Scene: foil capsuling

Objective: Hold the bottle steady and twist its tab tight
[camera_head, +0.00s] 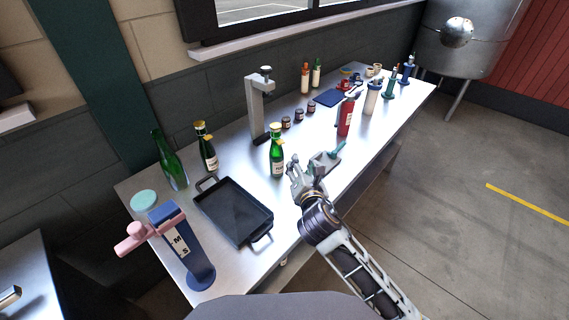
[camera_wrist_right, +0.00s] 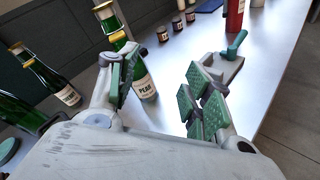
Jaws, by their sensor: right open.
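A green bottle (camera_head: 277,160) with a gold top (camera_head: 276,129) and a pale label stands upright on the metal table, just left of my right gripper (camera_head: 306,168). In the right wrist view this bottle (camera_wrist_right: 145,82) stands beyond the left finger, which hides part of it. My right gripper (camera_wrist_right: 165,90) is open, its green-padded fingers spread with nothing between them. A second gold-topped green bottle (camera_head: 206,150) stands further left. A tab cannot be made out clearly on either bottle. My left gripper is not in view.
A black tray (camera_head: 236,212) lies in front of the bottles. A plain green bottle (camera_head: 168,163), a blue stand with a pink handle (camera_head: 187,245), a grey post stand (camera_head: 257,105), a green-handled tool (camera_head: 327,160) and a red bottle (camera_head: 346,117) stand around. Small jars line the back.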

